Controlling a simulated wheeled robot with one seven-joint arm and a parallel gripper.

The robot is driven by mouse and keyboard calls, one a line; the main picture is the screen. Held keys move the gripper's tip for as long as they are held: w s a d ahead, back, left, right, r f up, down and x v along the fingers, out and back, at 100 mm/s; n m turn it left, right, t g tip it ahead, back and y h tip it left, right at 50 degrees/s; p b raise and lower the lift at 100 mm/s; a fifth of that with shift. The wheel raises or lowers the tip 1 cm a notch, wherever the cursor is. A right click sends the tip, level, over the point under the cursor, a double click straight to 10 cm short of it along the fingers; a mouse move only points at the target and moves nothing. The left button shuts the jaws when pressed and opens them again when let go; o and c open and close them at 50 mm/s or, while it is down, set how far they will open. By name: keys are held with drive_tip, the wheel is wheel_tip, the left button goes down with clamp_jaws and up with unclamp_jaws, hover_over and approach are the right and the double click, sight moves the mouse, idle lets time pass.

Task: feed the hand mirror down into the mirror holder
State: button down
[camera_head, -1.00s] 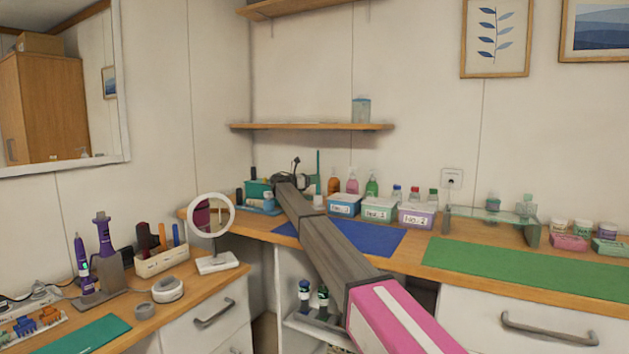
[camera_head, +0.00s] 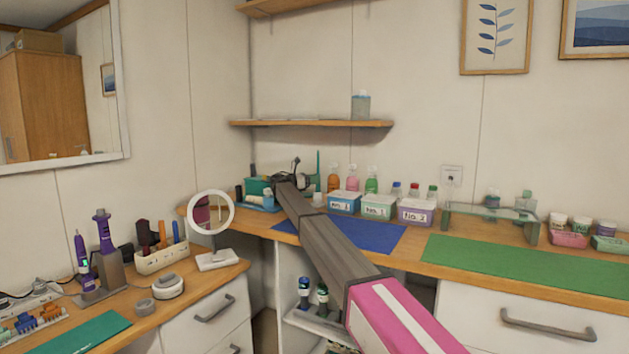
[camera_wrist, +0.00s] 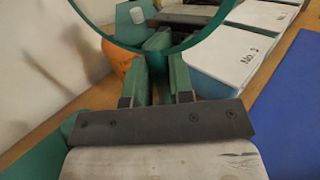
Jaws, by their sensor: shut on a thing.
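In the wrist view my gripper (camera_wrist: 160,66) is shut on the hand mirror (camera_wrist: 203,38). The mirror's round green rim spreads across the top, and its handle sits low between the fingers, mostly hidden. In the head view my arm reaches to the back corner of the counter, hiding most of the fingers. A thin upright green strip (camera_head: 318,165) beside the arm's end looks like the mirror seen edge-on. I cannot make out the mirror holder for certain.
Lidded bins, one white-and-blue bin (camera_head: 344,203) nearest, stand right of my arm's end, with pump bottles behind. A green container (camera_head: 258,186) is to the left. A blue mat (camera_head: 375,238) lies clear in front. A shelf (camera_head: 312,124) hangs above.

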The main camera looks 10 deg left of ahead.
drive_tip(key=shift+a+f, duration=0.1)
drive_tip(key=shift+f, duration=0.35)
drive_tip(key=c, duration=0.9)
unclamp_jaws()
drive_tip(key=shift+a, duration=0.1)
drive_tip(key=shift+s, duration=0.1)
